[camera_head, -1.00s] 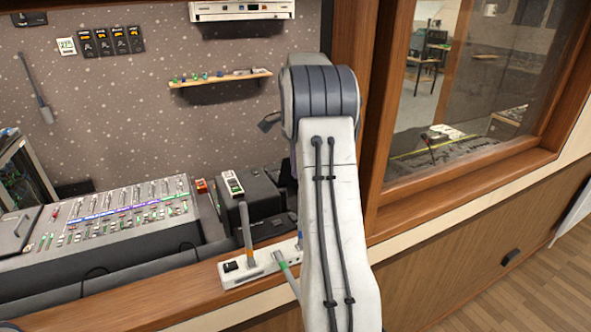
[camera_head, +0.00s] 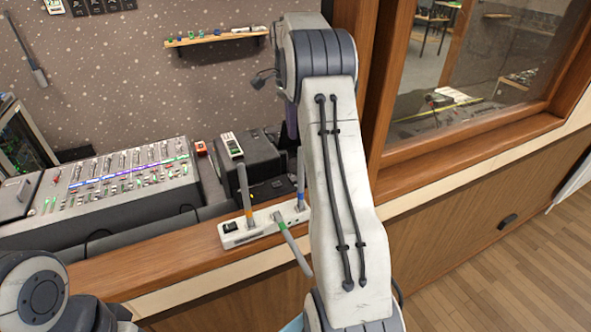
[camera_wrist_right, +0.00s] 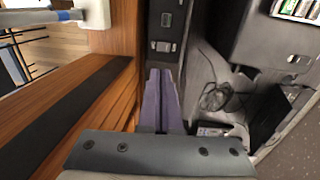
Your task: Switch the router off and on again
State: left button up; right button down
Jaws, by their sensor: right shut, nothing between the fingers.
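No thing that I can clearly tell is the router shows now. A white strip (camera_head: 266,226) lies on the wooden ledge in the head view. My right gripper (camera_wrist_right: 160,73) shows in the right wrist view as two purple fingers, shut and empty, pointing at a dark panel (camera_wrist_right: 167,22) with small light fittings. In the head view my right arm mostly hides it; it is behind the strip. My left arm shows at lower left, its gripper outside the picture.
A mixing desk (camera_head: 120,178) fills the left. A black box (camera_head: 250,165) stands behind the strip. A small shelf (camera_head: 215,37) hangs on the speckled wall. The wooden window frame (camera_head: 385,120) rises close right of my right arm. Loose cables (camera_wrist_right: 215,97) show in the right wrist view.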

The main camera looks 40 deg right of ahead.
aim_at(295, 179)
jog(key=f+p, duration=0.1)
jog(key=f, duration=0.3)
jog(key=s+f+p, duration=0.1)
jog(key=f+p, duration=0.1)
jog(key=f, duration=0.2)
jog(key=f+p, duration=0.1)
jog(key=f, duration=0.4)
jog(key=shift+s+a+p, duration=0.15)
jog(key=shift+s+p, duration=0.15)
jog(key=shift+p, duration=0.05)
jog(key=shift+f, duration=0.1)
